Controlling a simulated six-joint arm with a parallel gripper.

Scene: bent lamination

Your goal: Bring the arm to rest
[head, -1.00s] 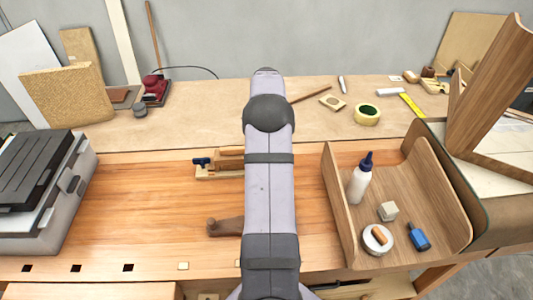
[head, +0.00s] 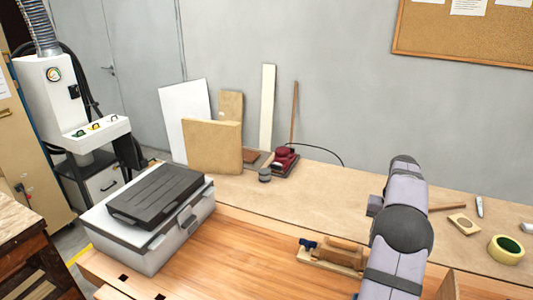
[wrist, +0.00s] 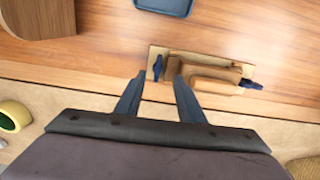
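My gripper (wrist: 159,80) shows in the wrist view with its two dark fingers apart and nothing between them. It hangs above the bench, its fingertips in line with the edge of a wooden fixture (wrist: 205,75) with dark blue knobs. I cannot tell the height between them. In the head view the fixture (head: 335,254) lies on the bench just left of my arm, and my gripper is not visible there.
A grey case with a black lid (head: 155,210) stands at the left of the bench (head: 240,250). Open bench lies between case and fixture.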

